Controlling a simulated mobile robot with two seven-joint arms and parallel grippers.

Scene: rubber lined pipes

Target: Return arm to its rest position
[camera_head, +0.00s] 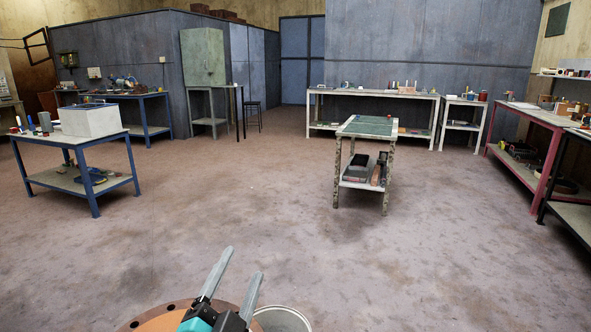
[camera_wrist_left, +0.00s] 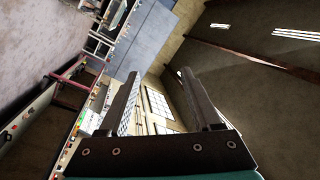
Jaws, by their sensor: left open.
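My left gripper (camera_head: 232,284) shows at the bottom of the head view, its two grey fingers spread apart and pointing up and away. It is open, with nothing between its fingers. In the left wrist view the two fingers (camera_wrist_left: 160,100) also stand apart, with only the distant room and ceiling between them. An orange-brown pipe flange (camera_head: 158,318) with bolt holes lies below and behind the gripper at the bottom edge. A round pale pipe end (camera_head: 283,319) with a light rim shows just right of the gripper. My right gripper is not in either view.
A green-topped trolley (camera_head: 368,127) stands mid-room. A blue table (camera_head: 70,139) with a pale box (camera_head: 91,121) stands at left. A long white bench (camera_head: 374,94) lines the back, and a red bench (camera_head: 532,114) is at right. The floor (camera_head: 230,210) between is clear.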

